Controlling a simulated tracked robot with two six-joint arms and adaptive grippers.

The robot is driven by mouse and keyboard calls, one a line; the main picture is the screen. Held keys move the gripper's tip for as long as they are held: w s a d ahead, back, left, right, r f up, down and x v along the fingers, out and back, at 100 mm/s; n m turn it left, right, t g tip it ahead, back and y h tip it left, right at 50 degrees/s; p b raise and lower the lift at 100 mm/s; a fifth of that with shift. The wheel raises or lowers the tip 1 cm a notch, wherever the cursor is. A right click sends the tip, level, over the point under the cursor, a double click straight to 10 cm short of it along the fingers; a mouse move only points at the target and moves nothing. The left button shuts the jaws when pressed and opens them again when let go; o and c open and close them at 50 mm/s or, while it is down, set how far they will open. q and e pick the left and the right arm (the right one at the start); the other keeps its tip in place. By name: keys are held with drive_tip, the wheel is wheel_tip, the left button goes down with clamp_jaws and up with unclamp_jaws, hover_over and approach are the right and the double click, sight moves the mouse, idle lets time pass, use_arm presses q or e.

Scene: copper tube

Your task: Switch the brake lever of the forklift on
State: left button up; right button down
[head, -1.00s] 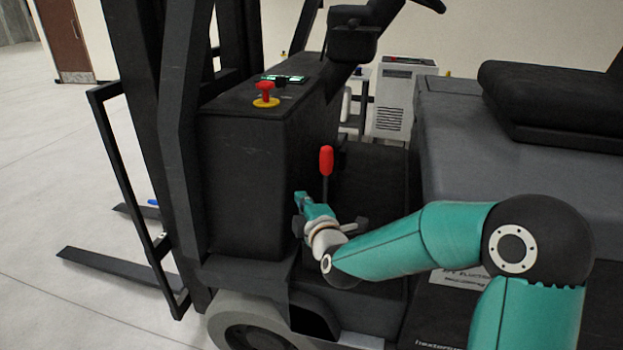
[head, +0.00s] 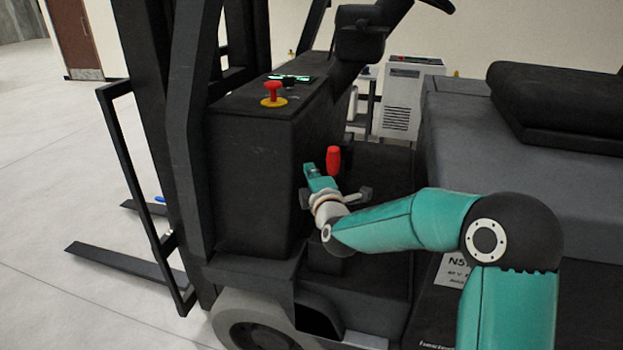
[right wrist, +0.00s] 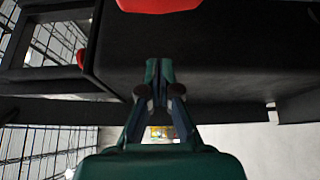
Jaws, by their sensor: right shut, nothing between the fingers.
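The brake lever is a dark stick with a red grip (head: 333,160), standing upright behind the forklift's dark front console (head: 250,180). My right gripper (head: 309,169) is shut and empty, just left of and slightly below the red grip. In the head view its body hides the lever's lower stick. In the right wrist view the shut fingers (right wrist: 158,70) point at dark forklift bodywork. A red piece, likely the lever grip (right wrist: 160,4), shows at the top edge of that view, apart from the fingers. My left gripper is not in view.
A red mushroom button (head: 272,92) on a yellow base sits on top of the console. The steering column (head: 360,40) rises behind it. The grey seat body (head: 510,180) stands to the right. Open floor (head: 60,180) lies to the left.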

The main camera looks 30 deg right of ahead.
drive_tip(key=d, duration=0.1)
drive_tip(key=w+d+p, duration=0.1)
drive_tip(key=d, duration=0.2)
drive_tip(key=shift+w+d+p, duration=0.3)
drive_tip(key=shift+w, duration=0.05)
